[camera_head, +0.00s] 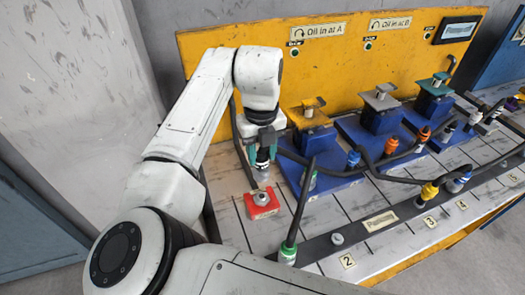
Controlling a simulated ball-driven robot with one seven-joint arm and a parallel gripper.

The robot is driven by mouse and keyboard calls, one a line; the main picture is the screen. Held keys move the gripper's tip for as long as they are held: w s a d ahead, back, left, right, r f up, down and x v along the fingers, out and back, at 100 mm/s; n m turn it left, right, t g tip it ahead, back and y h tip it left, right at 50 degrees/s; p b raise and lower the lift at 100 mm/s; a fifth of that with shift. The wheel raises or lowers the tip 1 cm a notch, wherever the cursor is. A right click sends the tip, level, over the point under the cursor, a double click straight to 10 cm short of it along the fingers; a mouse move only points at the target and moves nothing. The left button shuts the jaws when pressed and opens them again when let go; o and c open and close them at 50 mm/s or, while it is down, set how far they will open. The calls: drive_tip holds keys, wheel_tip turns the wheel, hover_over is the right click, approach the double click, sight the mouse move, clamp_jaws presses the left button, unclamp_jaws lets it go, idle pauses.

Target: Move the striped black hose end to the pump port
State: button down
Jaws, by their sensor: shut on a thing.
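My gripper (263,152), with teal fingers, points down at the left end of the bench. It is shut on a dark hose end (262,164) with a pale lower part, held upright just above a red block (256,211). The block has a round metal fitting on top; I cannot tell whether the hose end touches it. I cannot tell surely which fitting is the pump port.
A green hose end (288,254) stands at the near end of the strip, its black hose rising. Yellow (429,190) and orange (391,146) hose ends stand further right. Blue motor stands (308,140) line the yellow back panel (345,75). Black hoses cross between them.

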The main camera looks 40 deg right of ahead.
sight(261, 175)
drive_tip(key=shift+f+b, duration=2.2)
drive_tip(key=shift+f, duration=1.8)
drive_tip(key=shift+f, duration=0.15)
drive_tip(key=shift+f+b, duration=0.45)
drive_tip(key=shift+f, duration=0.4)
drive_tip(key=c, duration=0.6)
unclamp_jaws()
drive_tip(key=shift+r+p, duration=2.35)
drive_tip(key=shift+r, duration=0.7)
